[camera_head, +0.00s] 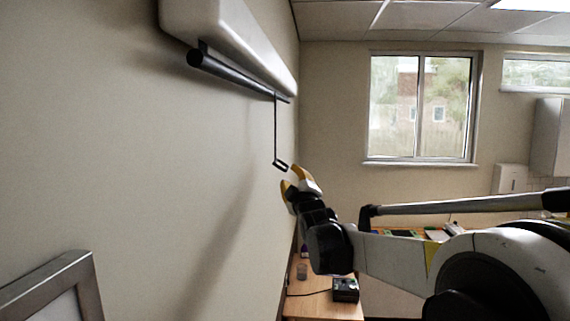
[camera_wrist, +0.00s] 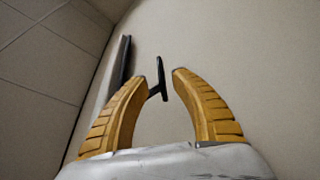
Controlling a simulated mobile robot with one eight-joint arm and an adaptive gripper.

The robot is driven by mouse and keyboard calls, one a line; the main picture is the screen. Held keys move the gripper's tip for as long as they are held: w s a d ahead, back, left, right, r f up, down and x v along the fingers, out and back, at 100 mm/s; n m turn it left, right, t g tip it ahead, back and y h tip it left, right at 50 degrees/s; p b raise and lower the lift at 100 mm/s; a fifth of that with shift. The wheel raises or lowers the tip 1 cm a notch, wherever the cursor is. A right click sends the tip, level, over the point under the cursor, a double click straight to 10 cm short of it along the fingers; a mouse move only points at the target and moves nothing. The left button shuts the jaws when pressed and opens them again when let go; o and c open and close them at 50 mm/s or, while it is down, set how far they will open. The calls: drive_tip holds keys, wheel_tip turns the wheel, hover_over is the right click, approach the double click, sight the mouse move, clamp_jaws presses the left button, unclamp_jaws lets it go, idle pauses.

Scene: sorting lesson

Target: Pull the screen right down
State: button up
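The screen is rolled up in a white housing (camera_head: 225,38) high on the left wall, with its dark bottom bar (camera_head: 235,72) just below it. A thin dark cord (camera_head: 275,125) hangs from the bar's far end and carries a small dark pull handle (camera_head: 281,165). My gripper (camera_head: 291,179) is just below and right of the handle, its yellow fingers apart and pointing up. In the wrist view the handle (camera_wrist: 161,78) shows between the open fingertips, near the left one. I cannot tell whether they touch. The bar (camera_wrist: 124,62) shows behind the left finger.
A wooden table (camera_head: 318,307) with a small black box (camera_head: 345,289) stands below my gripper by the wall. A metal frame (camera_head: 84,272) is on the wall at lower left. A window (camera_head: 420,108) is in the back wall. The air around the handle looks clear.

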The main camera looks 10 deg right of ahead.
sight(287, 167)
drive_tip(key=p+x, duration=0.1)
drive_tip(key=x, duration=0.5)
drive_tip(key=shift+w+p, duration=0.35)
drive_tip(key=shift+p, duration=0.05)
drive_tip(key=shift+r, duration=0.1)
clamp_jaws()
